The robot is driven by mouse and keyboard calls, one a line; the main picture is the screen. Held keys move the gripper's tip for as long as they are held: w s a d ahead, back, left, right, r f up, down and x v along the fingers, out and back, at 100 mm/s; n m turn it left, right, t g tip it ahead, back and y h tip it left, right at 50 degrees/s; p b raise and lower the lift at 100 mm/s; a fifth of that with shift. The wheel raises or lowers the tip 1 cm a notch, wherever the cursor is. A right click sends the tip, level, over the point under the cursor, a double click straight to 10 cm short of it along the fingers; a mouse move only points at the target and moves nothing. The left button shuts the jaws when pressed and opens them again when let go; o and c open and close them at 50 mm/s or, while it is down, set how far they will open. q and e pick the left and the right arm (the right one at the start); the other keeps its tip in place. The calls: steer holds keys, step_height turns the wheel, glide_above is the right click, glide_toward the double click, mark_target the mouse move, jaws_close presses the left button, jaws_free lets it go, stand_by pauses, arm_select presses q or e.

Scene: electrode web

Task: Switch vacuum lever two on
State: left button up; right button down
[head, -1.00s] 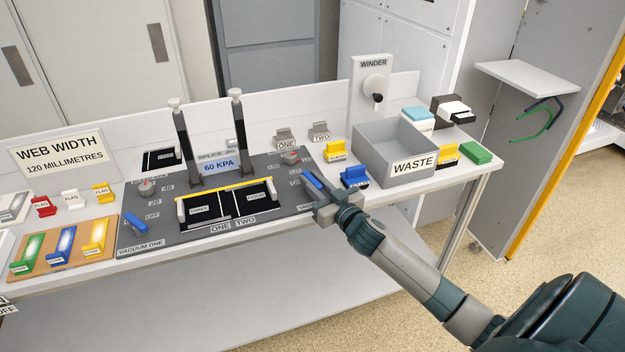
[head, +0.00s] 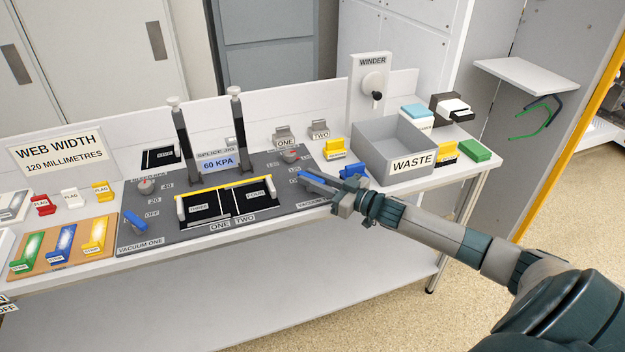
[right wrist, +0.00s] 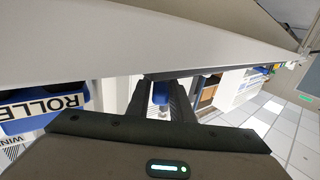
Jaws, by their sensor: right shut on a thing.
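The blue lever of vacuum two (head: 313,178) is at the right end of the dark splice jig panel (head: 285,215) in the head view. My right gripper (head: 338,192) is shut on the lever's near right end. In the right wrist view a blue piece (right wrist: 160,93) shows between the two dark fingers. The lever slants from upper left to the gripper. Part of the vacuum two lettering is hidden by the gripper. The blue vacuum one lever (head: 135,222) is at the panel's left end. My left gripper is not in view.
A blue labelled block (head: 352,170) stands just behind the right gripper, with a yellow one (head: 335,148) beyond. The grey waste bin (head: 375,150) is to the right. Two dark posts (head: 186,145) rise behind the jig. The floor in front is free.

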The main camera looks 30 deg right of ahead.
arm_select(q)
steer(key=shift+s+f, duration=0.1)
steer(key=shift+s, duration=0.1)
arm_select(e)
steer(key=shift+r, duration=0.1)
steer(key=c, duration=1.7)
jaws_free()
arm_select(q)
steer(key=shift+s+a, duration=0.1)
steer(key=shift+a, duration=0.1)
arm_select(e)
steer(key=shift+s, duration=0.1)
